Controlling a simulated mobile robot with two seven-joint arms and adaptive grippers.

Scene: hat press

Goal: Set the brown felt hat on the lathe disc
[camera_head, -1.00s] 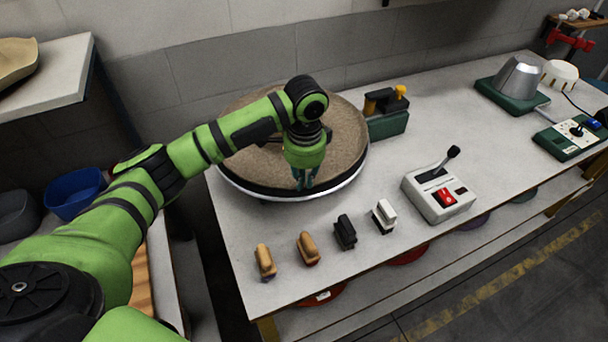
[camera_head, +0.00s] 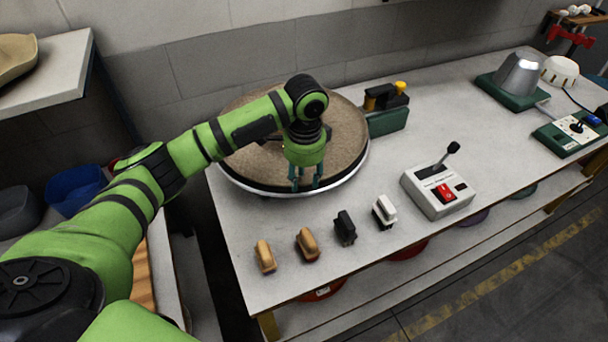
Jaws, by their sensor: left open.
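The brown felt hat (camera_head: 345,135) lies broad and flat on the lathe disc (camera_head: 245,187), covering most of its top. The disc's pale rim shows along the front, below a dark edge. My left gripper (camera_head: 305,187) is above the front edge of the hat, pointing down, with its teal fingers apart and nothing seen between them. Whether the fingers touch the hat cannot be told. My left arm hides the middle of the hat. My right gripper is not in view.
A green and black device (camera_head: 387,110) stands close behind the disc at the right. Several brushes, including a tan one (camera_head: 265,256), line the front of the table. A control box (camera_head: 438,190) with a lever stands right of them. The table's middle right is clear.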

